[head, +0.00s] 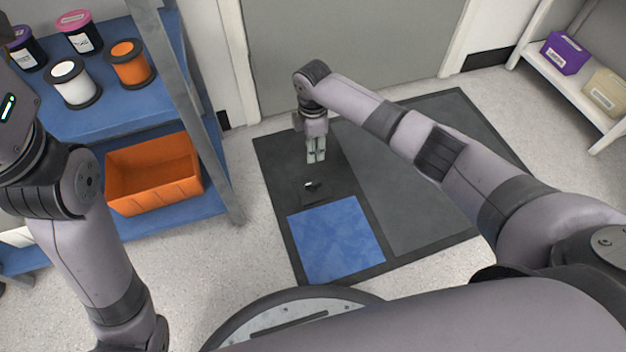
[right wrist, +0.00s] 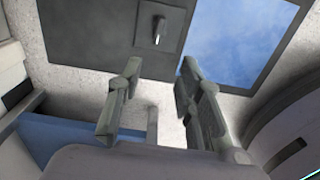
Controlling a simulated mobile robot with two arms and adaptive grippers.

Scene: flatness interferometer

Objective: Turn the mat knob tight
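A dark floor mat (head: 410,215) carries a blue square panel (head: 336,240) and, just behind it, a small dark square plate (head: 325,194). The mat knob (head: 310,185), a small upright piece with a light highlight, sits on that plate. It also shows in the right wrist view (right wrist: 158,29), beyond the fingertips. My right gripper (head: 316,160) points down above the mat, behind the knob in the head view and apart from it. Its two fingers (right wrist: 158,68) are spread, with nothing between them. My left arm is at the left; its gripper is out of view.
A blue shelf unit (head: 120,118) stands left of the mat, with several spools and an orange bin (head: 152,175). A white shelf (head: 578,95) at the back right holds a purple box (head: 564,53) and a beige box (head: 606,92). A grey door (head: 350,45) is behind.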

